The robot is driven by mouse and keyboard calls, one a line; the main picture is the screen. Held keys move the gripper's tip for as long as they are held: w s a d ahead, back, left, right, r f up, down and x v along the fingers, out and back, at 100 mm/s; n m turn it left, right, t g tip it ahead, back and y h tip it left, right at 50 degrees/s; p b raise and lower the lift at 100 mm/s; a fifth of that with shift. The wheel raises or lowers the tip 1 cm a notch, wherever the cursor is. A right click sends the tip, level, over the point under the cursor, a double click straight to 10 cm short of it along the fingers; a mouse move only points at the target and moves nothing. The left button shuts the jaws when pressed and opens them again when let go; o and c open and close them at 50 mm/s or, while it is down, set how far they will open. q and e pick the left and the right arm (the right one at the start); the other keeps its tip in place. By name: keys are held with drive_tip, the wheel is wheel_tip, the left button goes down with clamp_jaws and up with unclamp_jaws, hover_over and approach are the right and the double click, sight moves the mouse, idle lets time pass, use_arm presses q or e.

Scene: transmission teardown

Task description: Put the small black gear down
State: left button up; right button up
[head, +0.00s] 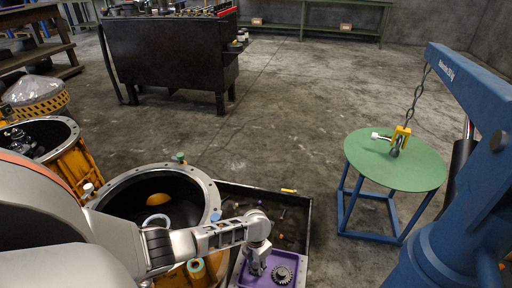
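A small black gear (282,274) lies flat on a purple tray (268,283) at the bottom of the head view. My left arm reaches in from the left, and its gripper (257,266) points down over the tray, just left of the gear. A small gap shows between them in this view. Whether the fingers are open or shut is too small to tell. My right gripper is not in view.
A dark open bin (307,215) with loose parts lies behind the tray. A round orange housing (204,183) stands left of it. A green round table (400,175) and a blue hoist (452,240) stand at the right. The middle floor is clear.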

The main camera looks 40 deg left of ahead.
sight(257, 264)
use_arm(q)
drive_tip(key=r, duration=0.2)
drive_tip(key=w+r+p, duration=0.1)
drive_tip(key=shift+r, duration=0.4)
wheel_tip(257, 264, up, 2)
drive_tip(key=shift+w+r+p, duration=0.1)
drive_tip(key=shift+p, duration=0.55)
wheel_tip(257, 264, up, 6)
drive_tip(key=s+p, duration=0.1)
drive_tip(key=p, duration=0.2)
drive_tip(key=shift+r, duration=0.2)
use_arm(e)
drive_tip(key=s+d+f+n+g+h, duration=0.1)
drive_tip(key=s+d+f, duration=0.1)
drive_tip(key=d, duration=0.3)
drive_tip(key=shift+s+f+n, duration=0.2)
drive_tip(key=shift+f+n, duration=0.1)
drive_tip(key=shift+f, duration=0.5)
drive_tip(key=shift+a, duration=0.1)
use_arm(q)
drive_tip(key=shift+d, duration=0.1)
